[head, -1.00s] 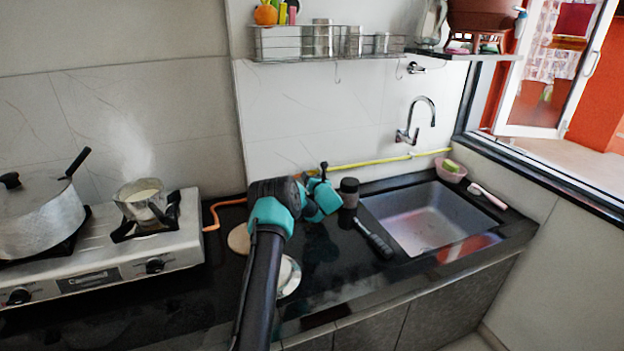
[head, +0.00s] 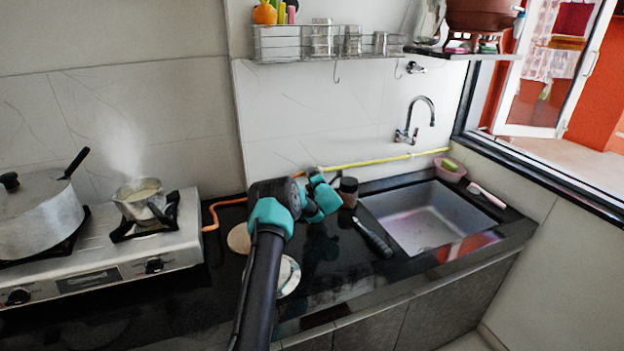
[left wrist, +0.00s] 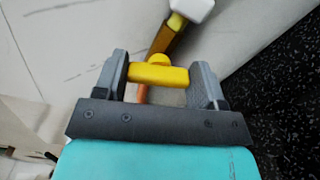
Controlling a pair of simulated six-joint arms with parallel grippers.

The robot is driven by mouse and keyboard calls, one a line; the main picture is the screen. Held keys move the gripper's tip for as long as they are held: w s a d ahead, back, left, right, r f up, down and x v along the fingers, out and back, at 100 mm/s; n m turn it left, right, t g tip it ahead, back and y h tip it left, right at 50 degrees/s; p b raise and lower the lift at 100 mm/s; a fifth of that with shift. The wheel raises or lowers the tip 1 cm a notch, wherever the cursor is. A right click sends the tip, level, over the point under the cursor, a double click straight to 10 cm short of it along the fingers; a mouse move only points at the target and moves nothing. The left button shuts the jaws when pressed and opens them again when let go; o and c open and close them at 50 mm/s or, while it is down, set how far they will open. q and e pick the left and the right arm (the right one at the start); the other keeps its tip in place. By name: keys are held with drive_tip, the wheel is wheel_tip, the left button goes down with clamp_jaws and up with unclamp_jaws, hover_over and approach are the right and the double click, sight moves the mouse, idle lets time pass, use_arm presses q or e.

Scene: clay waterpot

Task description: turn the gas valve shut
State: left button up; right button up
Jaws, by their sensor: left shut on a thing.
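The gas valve's yellow handle (left wrist: 160,75) lies crosswise between the fingers of my left gripper (left wrist: 161,62) in the left wrist view. The gripper is shut on the handle, with one finger at each end. A yellow pipe (left wrist: 167,38) with a white fitting (left wrist: 193,8) lies beyond the handle, and an orange hose (left wrist: 142,93) shows below it. In the head view, my left arm reaches to the wall behind the counter; its wrist and gripper hide the valve. My right gripper is not in view.
A stove (head: 110,265) with a lidded pot (head: 38,222) and a small steaming pan (head: 141,199) stands left. A dark jar (head: 348,191) and a black-handled object (head: 373,238) lie between my wrist and the sink (head: 425,230). The yellow pipe (head: 375,161) runs along the wall.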

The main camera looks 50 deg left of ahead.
use_arm(q)
drive_tip(key=shift+f+m, duration=0.1)
drive_tip(key=shift+m, duration=1.4)
drive_tip(key=o, duration=0.9)
drive_tip(key=shift+d, duration=0.1)
drive_tip(key=v, duration=1.7)
drive_tip(key=shift+d, duration=0.15)
